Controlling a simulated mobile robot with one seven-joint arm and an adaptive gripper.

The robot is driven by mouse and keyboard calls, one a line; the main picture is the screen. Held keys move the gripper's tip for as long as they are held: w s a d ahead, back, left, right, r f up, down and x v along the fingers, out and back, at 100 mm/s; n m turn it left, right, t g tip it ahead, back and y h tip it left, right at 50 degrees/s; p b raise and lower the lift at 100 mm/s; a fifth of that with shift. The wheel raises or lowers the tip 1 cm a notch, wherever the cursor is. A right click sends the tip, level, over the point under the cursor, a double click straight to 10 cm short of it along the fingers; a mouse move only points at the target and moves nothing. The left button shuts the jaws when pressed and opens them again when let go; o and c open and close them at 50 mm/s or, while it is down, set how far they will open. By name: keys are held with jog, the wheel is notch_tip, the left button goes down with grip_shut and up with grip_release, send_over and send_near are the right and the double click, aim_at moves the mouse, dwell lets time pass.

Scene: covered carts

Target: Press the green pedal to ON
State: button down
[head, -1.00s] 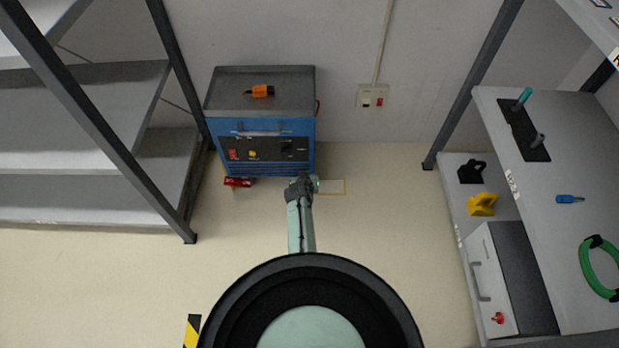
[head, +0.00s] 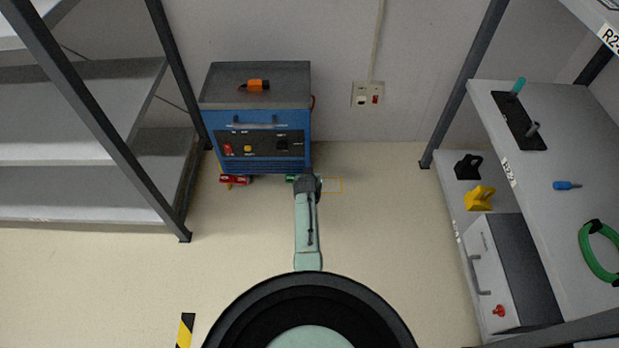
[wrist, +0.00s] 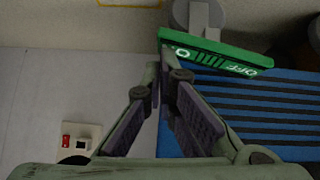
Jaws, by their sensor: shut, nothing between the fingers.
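The green pedal (head: 291,178) shows as a small piece at the foot of the blue cabinet, left of my gripper; the rest is hidden behind my arm. In the wrist view the green pedal (wrist: 222,56) is a green bar with OFF lettering, beside a grey round part. My gripper (wrist: 163,60) is shut and empty, its fingertips at the pedal's left end in that view. I cannot tell whether they touch it. In the head view my wrist covers the fingers.
The blue cabinet (head: 256,165) carries an orange tool (head: 255,85) on top. A red pedal (head: 235,180) sits at its lower left. A wall outlet (head: 367,95) is to the right. Shelves (head: 80,190) stand left, a workbench (head: 560,220) right.

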jog(key=shift+a+r, duration=0.2)
jog(key=shift+a+r, duration=0.35)
jog(key=shift+a, duration=0.25)
jog(key=shift+r+p, duration=0.1)
jog(key=shift+p, duration=0.2)
jog(key=r+p, duration=0.3)
jog(key=r, duration=0.1)
jog(key=shift+w+d, duration=0.1)
jog(key=shift+d, duration=0.2)
jog(key=d+p+v, duration=0.2)
jog(key=p+v, duration=0.7)
jog(key=p, duration=0.1)
jog(key=shift+s+r+p, duration=0.2)
jog(key=shift+s+p, duration=0.2)
